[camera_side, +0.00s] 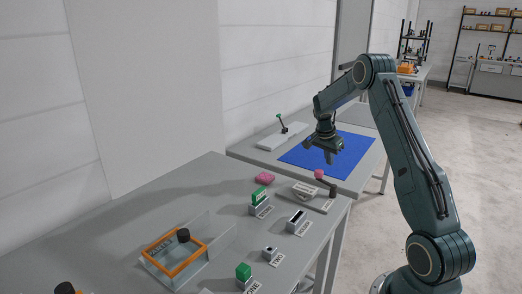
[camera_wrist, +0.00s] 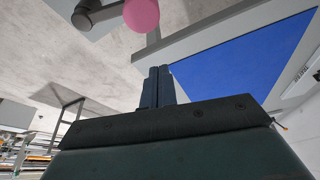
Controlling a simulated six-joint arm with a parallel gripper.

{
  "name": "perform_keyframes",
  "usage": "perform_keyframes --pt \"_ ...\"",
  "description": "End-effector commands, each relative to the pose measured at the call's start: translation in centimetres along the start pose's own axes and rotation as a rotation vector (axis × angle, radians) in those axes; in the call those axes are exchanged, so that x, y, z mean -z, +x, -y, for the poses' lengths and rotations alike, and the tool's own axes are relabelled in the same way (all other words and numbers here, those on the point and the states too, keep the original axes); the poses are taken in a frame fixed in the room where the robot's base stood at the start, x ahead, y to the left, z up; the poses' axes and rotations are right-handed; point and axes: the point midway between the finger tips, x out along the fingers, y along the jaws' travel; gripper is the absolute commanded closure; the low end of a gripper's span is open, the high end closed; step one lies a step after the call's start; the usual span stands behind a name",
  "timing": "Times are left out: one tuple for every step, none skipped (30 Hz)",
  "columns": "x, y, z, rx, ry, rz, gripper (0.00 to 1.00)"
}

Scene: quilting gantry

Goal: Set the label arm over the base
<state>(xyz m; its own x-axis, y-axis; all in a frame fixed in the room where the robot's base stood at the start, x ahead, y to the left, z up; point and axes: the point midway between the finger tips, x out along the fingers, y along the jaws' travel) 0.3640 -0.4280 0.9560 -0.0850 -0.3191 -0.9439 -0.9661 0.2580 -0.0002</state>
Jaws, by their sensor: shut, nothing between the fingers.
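My gripper (camera_side: 329,157) is shut and empty, pointing down above the blue mat (camera_side: 300,158); its closed fingers also show in the wrist view (camera_wrist: 158,86). A dark lever with a pink knob (camera_side: 320,174) stands near the front right edge, beside a pale block (camera_side: 306,190). In the wrist view the pink knob (camera_wrist: 141,14) is at the top, apart from my fingers.
A clear tray with an orange frame (camera_side: 175,251) stands at the front left. Green blocks (camera_side: 259,194) (camera_side: 243,271), a dark-slotted holder (camera_side: 297,217) and a pink piece (camera_side: 265,178) stand on the near table. The blue mat is bare.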

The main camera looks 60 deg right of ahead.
Motion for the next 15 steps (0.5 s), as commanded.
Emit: perform_keyframes --pt "0.0 0.9 -0.1 -0.003 0.001 0.001 1.0" --pt "0.0 1.4 -0.1 -0.003 0.001 0.001 1.0" --pt "0.0 2.0 -0.1 -0.003 0.001 0.001 1.0" --pt "-0.2 2.0 0.0 -0.001 -0.001 0.001 1.0" --pt "-0.8 1.6 0.0 0.001 -0.003 0.001 1.0" --pt "-1.3 1.4 0.0 0.0 -0.003 0.001 1.0" --pt "-1.7 1.2 0.0 0.001 -0.003 0.001 1.0" --pt "-1.9 1.1 0.0 0.001 -0.002 0.0 1.0" --pt "-2.3 1.0 0.0 0.0 -0.002 0.0 1.0" --pt "-2.6 0.9 0.0 0.001 -0.002 0.0 1.0" --pt "-2.8 0.8 0.0 0.001 -0.001 0.0 1.0" --pt "-3.1 0.7 0.0 0.001 -0.001 0.0 1.0" --pt "-3.3 0.7 0.0 0.0 -0.001 0.0 1.0" --pt "-3.4 0.6 0.0 0.0 -0.001 0.0 1.0" --pt "-3.5 0.6 0.0 0.0 0.0 0.0 1.0"
